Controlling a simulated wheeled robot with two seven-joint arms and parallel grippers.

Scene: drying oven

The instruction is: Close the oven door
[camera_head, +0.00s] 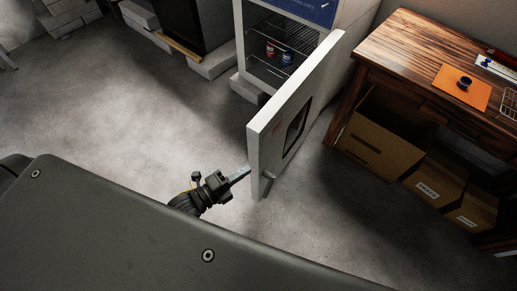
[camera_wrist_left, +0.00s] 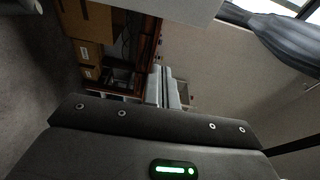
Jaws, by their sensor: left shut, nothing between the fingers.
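The white oven (camera_head: 330,22) stands at the top centre of the head view. Its door (camera_head: 282,110) is swung wide open toward me, with a dark window (camera_head: 297,127) and a grey handle (camera_head: 267,186) near its free edge. My left gripper (camera_head: 243,172) is shut and empty, its fingertips close to the lower free edge of the door; I cannot tell whether they touch. My right gripper is in neither view.
A red jar (camera_head: 270,49) and a blue jar (camera_head: 287,57) stand on a wire shelf inside the oven. A wooden desk (camera_head: 405,45) stands to the right, with cardboard boxes (camera_head: 380,150) under it. The floor left of the door is clear.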

